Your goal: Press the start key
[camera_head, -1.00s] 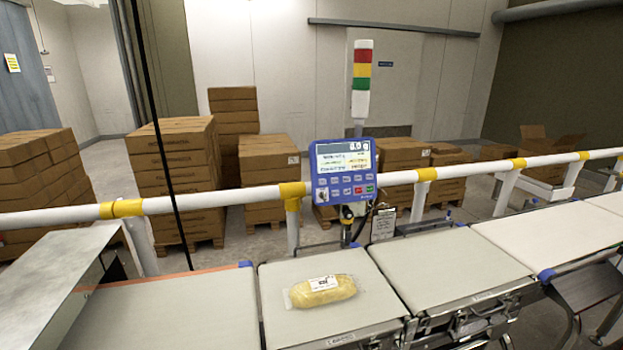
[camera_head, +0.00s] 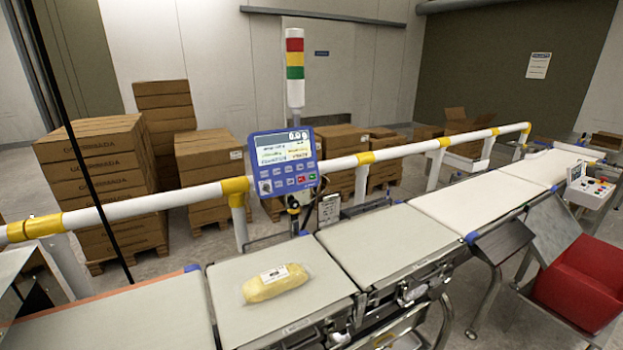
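A blue control terminal (camera_head: 284,162) with a lit display and rows of keys stands behind the belt, on the white and yellow rail. Its lower key rows include a green key (camera_head: 311,177) and a red key (camera_head: 301,180); their labels are too small to read. A grey control box (camera_head: 591,190) with several coloured buttons shows at the right edge. A wrapped yellow pack (camera_head: 275,283) lies on the weighing belt (camera_head: 230,323) below the terminal. Neither of my grippers shows in this view.
The white rail (camera_head: 340,165) runs behind the belts. A red bin (camera_head: 580,285) stands at the right, beside the belt line. A signal tower (camera_head: 295,67) rises behind the terminal. Stacked cartons (camera_head: 100,180) fill the floor behind. The belts right of the pack are clear.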

